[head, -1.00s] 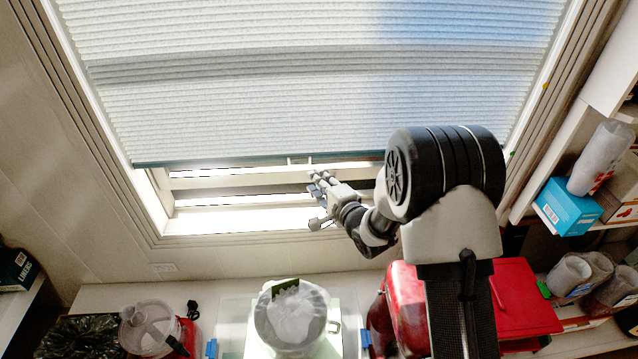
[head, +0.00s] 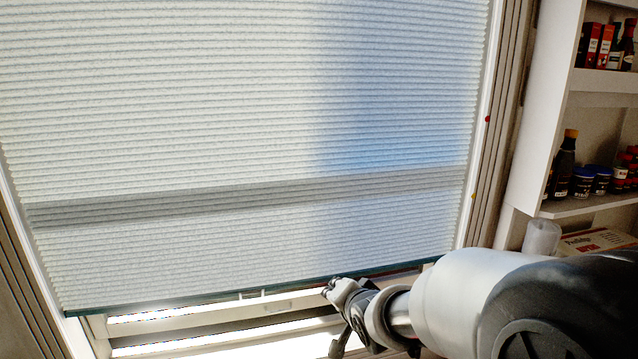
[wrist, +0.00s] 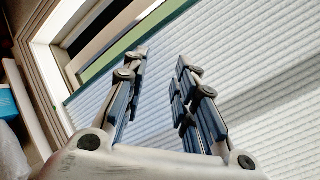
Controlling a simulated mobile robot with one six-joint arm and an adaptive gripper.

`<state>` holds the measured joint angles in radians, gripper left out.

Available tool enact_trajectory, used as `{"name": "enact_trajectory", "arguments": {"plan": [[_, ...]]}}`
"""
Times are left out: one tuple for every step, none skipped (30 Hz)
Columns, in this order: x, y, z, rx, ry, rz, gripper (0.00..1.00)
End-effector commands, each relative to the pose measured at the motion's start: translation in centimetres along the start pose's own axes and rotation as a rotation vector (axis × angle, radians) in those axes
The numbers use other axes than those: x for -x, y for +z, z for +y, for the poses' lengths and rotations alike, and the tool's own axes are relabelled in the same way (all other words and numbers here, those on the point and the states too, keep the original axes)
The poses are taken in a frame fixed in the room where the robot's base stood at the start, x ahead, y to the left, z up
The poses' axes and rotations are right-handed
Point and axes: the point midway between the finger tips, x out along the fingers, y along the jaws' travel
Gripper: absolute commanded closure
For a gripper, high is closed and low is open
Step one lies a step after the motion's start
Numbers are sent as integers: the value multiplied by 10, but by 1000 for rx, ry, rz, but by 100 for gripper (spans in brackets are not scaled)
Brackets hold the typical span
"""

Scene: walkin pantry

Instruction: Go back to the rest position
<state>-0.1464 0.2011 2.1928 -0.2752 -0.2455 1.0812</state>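My gripper (wrist: 158,75) shows in the wrist view with its two fingers spread apart and nothing between them. It is in front of the pleated window blind (wrist: 250,60), near the blind's lower edge. In the head view my gripper (head: 338,300) is small and partly hidden by my arm, just below the bottom rail of the blind (head: 250,130). Whether it touches the blind or window cannot be told. The blind covers most of the window, with a bright gap under its bottom rail.
The window frame (head: 478,150) runs up the right of the blind. A white shelf unit (head: 590,82) with bottles, jars and boxes stands at the right. In the wrist view a blue box (wrist: 6,101) lies at the left edge.

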Motion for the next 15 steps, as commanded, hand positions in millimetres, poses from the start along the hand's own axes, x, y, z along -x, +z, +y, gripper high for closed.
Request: {"name": "enact_trajectory", "arguments": {"plan": [[29,-10,7,53,47,7,74],[44,-12,14,89,80,2,74],[66,-14,24,135,125,-9,74],[81,-14,31,169,156,-20,74],[98,-13,38,203,185,-34,74],[119,-10,49,246,223,-56,74],[135,-8,56,278,249,-76,74],[151,-3,64,310,273,-97,74],[173,4,74,351,301,-130,74],[188,10,81,381,321,-156,74],[203,16,88,410,337,-183,74],[222,26,97,449,355,-221,74],[236,34,104,476,365,-251,74],[248,42,110,501,373,-278,74],[263,52,117,533,380,-314,74]]}}
